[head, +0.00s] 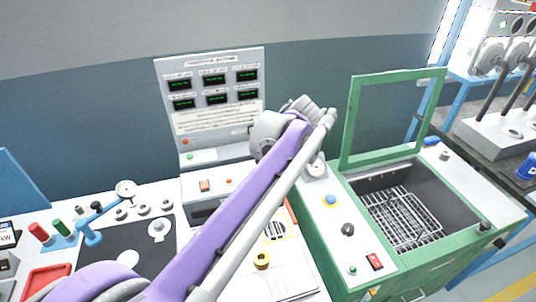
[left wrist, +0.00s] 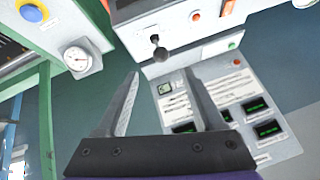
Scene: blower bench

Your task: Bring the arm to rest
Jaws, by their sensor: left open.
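My left arm, purple and grey, rises from the lower left of the head view across the middle of the bench. Its gripper cannot be made out there. In the left wrist view my left gripper (left wrist: 160,74) shows two grey fingers spread apart, with nothing between them. Beyond the fingers is the display panel (left wrist: 247,113), which appears upside down. It also stands at the back of the bench in the head view (head: 213,122). My right arm and gripper are not in view.
A green-framed machine with an open lid (head: 344,120) and a wire basket (head: 402,216) stands on the right. A pressure gauge (left wrist: 77,57) and blue button (left wrist: 31,12) sit near the gripper. A red tray (head: 45,279) and a blue fixture (head: 90,236) are at the left.

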